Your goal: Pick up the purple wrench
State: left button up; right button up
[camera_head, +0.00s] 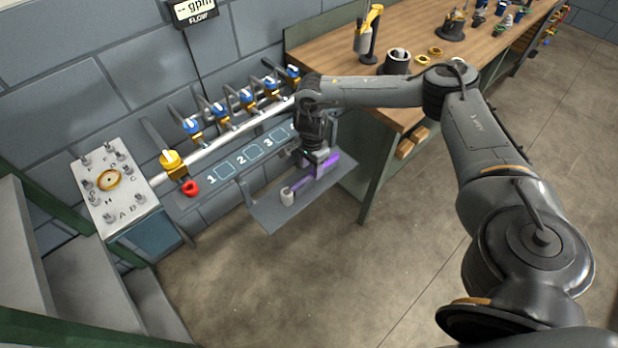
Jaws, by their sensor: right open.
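The purple wrench (301,184) lies on the grey shelf (266,218) below the numbered wall panel. Its round grey end (287,196) points to the lower left. My right gripper (313,166) is open, pointing down at the purple handle. The gripper hides part of the handle. I cannot tell whether the fingers touch it. My left gripper is not in view.
A pipe with several blue-handled valves (219,111) and a yellow valve (171,160) runs along the wall behind the shelf. A casing with a bolted top (127,190) stands left. A wooden workbench (415,25) with tools stands right. Open floor lies in front.

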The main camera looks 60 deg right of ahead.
aim_at(311, 172)
jog(key=shift+d+f+b, duration=0.1)
jog(key=shift+f+b, duration=0.65)
jog(key=shift+f, duration=1.85)
jog(key=shift+w, duration=0.1)
grip_shut()
